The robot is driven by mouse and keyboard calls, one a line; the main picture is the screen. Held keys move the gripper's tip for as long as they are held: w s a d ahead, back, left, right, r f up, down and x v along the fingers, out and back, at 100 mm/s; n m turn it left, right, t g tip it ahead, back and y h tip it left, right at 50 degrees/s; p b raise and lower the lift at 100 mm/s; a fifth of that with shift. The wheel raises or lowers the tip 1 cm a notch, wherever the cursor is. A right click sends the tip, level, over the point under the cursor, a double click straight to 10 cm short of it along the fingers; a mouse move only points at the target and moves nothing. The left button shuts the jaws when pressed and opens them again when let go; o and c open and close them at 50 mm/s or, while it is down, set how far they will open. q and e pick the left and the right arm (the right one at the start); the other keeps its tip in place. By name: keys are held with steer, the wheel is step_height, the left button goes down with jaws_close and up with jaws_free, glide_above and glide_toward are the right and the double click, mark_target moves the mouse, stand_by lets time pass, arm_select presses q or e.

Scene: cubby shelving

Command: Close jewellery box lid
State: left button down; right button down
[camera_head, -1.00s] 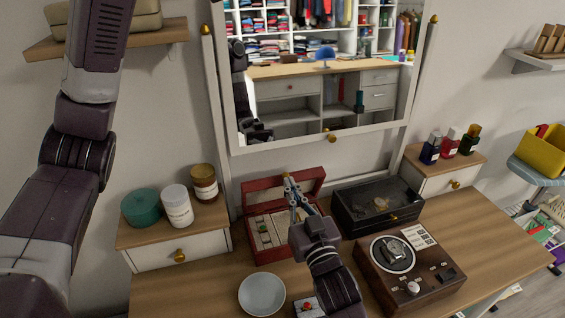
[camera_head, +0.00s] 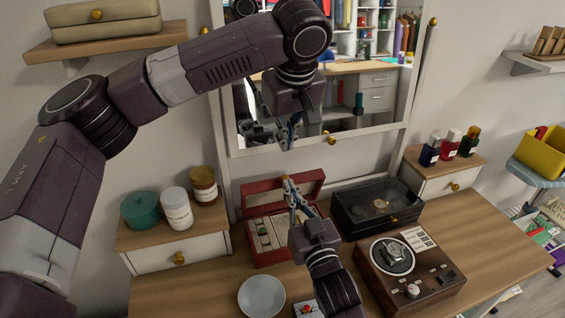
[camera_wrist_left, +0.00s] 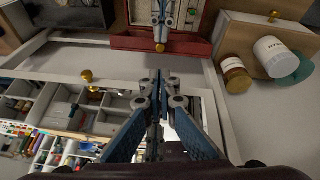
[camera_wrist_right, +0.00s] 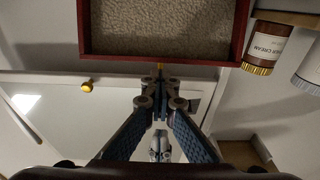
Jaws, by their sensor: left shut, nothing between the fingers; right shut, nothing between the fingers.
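The red jewellery box (camera_head: 262,258) stands on the dresser with its lid (camera_head: 309,178) raised at the back. Its open tray shows light lining and several small items. My left gripper (camera_head: 288,146) is shut and empty, above and behind the lid, in front of the mirror. The left wrist view shows the lid's back edge (camera_wrist_left: 130,43) beyond its fingertips (camera_wrist_left: 160,80). My right gripper (camera_head: 288,183) is shut and empty, in front of the raised lid and hiding part of it. In the right wrist view the lid's beige lining (camera_wrist_right: 165,28) is beyond the fingertips; contact is unclear.
A black glass-topped box (camera_head: 375,205) and a wooden watch case (camera_head: 410,270) stand to the right. A pale bowl (camera_head: 261,296) is in front. Jars (camera_head: 177,209) stand at left, bottles (camera_head: 450,145) at right. The mirror (camera_head: 385,85) is close behind the left gripper.

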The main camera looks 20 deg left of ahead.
mark_target(284, 178)
arm_select(q)
steer(key=x, duration=1)
steer(key=shift+a+f, duration=0.1)
steer(key=shift+a, duration=0.05)
steer(key=shift+s, duration=0.1)
steer(key=shift+s+d+f, duration=0.35)
steer(key=shift+s+d, duration=0.25)
steer(key=shift+s, duration=0.15)
arm_select(e)
steer(key=c, duration=2)
jaws_free()
steer(key=shift+o, duration=0.2)
steer(key=shift+s, duration=0.1)
